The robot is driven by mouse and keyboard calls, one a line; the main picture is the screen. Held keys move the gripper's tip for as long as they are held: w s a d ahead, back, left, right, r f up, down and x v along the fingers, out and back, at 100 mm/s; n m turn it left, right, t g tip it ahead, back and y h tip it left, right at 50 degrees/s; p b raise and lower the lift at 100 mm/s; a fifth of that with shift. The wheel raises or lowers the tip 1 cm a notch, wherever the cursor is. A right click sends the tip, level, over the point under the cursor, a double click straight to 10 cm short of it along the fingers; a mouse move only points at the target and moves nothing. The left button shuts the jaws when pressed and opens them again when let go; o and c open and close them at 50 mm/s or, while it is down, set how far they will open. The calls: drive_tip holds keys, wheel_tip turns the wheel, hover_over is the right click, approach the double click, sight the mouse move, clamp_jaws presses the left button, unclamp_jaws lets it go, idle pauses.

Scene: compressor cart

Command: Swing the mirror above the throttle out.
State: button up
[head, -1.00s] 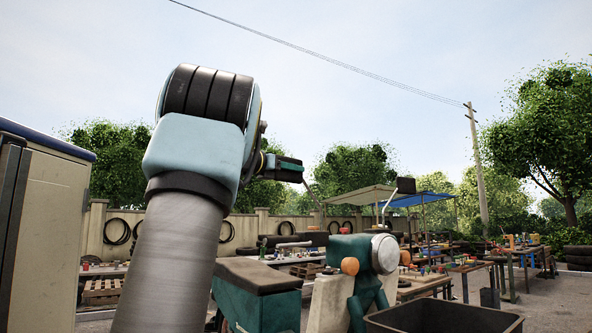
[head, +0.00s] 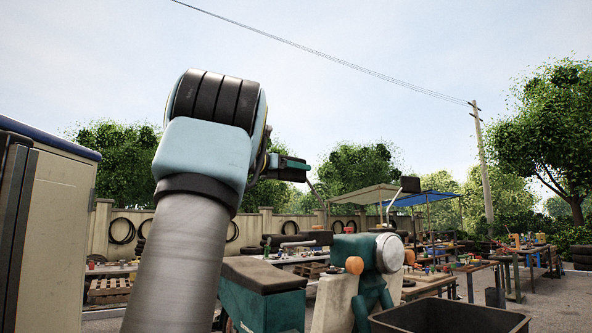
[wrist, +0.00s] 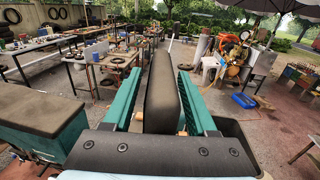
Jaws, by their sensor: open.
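A dark mirror (wrist: 163,92) stands upright between the two green fingers of my gripper (wrist: 158,62) in the wrist view. The fingers are open, one on each side of it, with a visible gap at the left; contact on the right is hard to tell. In the head view my gripper (head: 292,166) is at the top of a thin mirror stalk (head: 320,192), and the mirror there is mostly hidden. Below are a dark handlebar grip (head: 318,238) and a pale lever (head: 297,243). A second mirror (head: 410,184) rises on another stalk to the right.
The cart has a dark seat (head: 262,274), a round headlight (head: 389,252), an orange lamp (head: 354,265) and a black open bin (head: 450,320). A beige cabinet (head: 55,230) stands at the left. Workbenches (head: 440,284) stand behind; the air above the cart is open.

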drive_tip(key=b+v, duration=0.4)
drive_tip(key=v, duration=0.6)
drive_tip(key=shift+s+a, duration=0.25)
drive_tip(key=shift+a, duration=0.05)
